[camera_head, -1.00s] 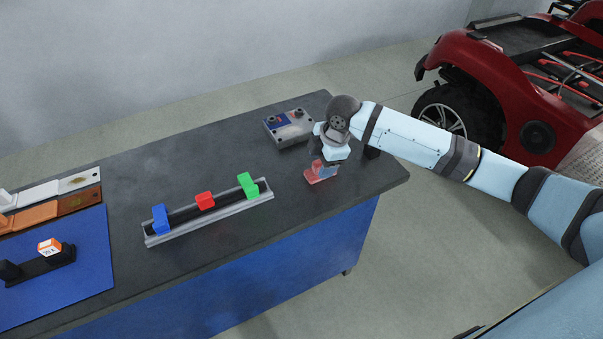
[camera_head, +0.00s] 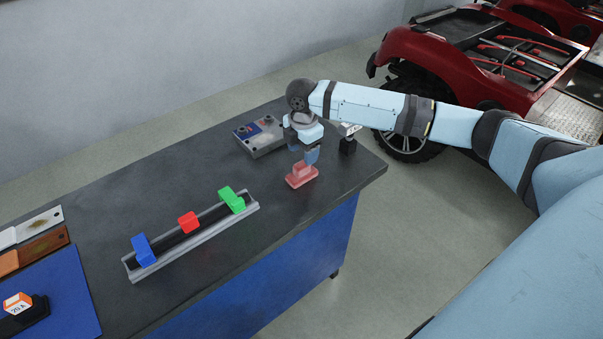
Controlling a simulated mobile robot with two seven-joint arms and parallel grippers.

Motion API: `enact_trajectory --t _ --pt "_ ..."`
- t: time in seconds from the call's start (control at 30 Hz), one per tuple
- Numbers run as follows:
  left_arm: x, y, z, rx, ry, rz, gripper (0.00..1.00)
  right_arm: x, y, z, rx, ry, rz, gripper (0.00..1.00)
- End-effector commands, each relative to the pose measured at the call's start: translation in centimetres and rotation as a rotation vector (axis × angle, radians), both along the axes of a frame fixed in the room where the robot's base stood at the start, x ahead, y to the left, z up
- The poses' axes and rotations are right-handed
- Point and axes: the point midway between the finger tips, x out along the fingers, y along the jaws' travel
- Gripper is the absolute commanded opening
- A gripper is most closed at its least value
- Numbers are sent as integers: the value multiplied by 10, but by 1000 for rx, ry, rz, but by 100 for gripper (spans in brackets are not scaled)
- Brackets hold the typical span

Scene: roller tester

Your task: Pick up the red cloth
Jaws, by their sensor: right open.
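The red cloth (camera_head: 302,178) is a small pinkish-red piece with a raised middle part. It lies on the dark table top near the right end. My right gripper (camera_head: 304,155) is open and just above the cloth, fingers pointing down. One bluish finger shows close over the cloth's raised part; I cannot tell whether it touches. The other finger is hard to make out. My left gripper is not in view.
A grey box with knobs (camera_head: 260,135) stands left of my right gripper, and a small dark object (camera_head: 347,144) stands to its right. A metal rail (camera_head: 195,240) with blue, red and green blocks lies left of the cloth. The table's front edge is close.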

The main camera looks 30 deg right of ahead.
Motion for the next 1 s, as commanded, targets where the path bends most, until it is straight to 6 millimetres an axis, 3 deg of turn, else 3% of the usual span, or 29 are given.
enact_trajectory --t 0.27,0.57,0.8,0.87,1.0 --pt "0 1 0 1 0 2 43 0 0 -18 0 0 0 60" --pt "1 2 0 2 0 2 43 0 2 -60 0 0 0 60" --pt "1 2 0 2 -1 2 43 0 1 -64 -1 -2 0 60" --pt "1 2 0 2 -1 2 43 0 1 -64 -1 -2 0 48" --pt "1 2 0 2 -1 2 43 0 1 -64 -1 -1 0 16"
